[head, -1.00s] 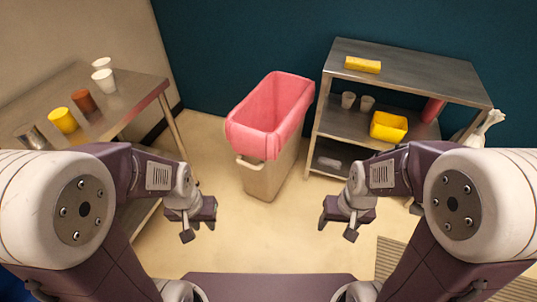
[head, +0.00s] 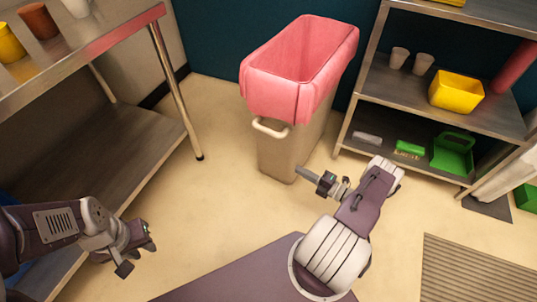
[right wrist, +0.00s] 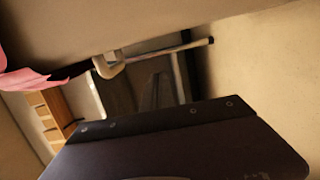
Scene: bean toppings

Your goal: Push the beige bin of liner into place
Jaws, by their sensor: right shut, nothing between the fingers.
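The beige bin (head: 278,152) stands upright on the floor, with a pink liner (head: 272,95) draped over its rim and a pale handle (head: 269,130) on its near end. My right gripper (head: 303,173) is shut and empty, low by the bin's right side; I cannot tell whether it touches. In the right wrist view the beige bin wall (right wrist: 180,18) fills the top, with the liner (right wrist: 25,80) at left and the handle (right wrist: 108,66) below the wall. My left gripper (head: 138,254) is open and empty, low at the left, away from the bin.
A steel table (head: 100,62) with cups stands at left. A metal shelf (head: 400,100) stands close to the bin's right, holding a yellow tub (head: 456,92), cups and a green dustpan (head: 453,155). A grey mat (head: 475,272) lies at lower right. Floor between table and bin is clear.

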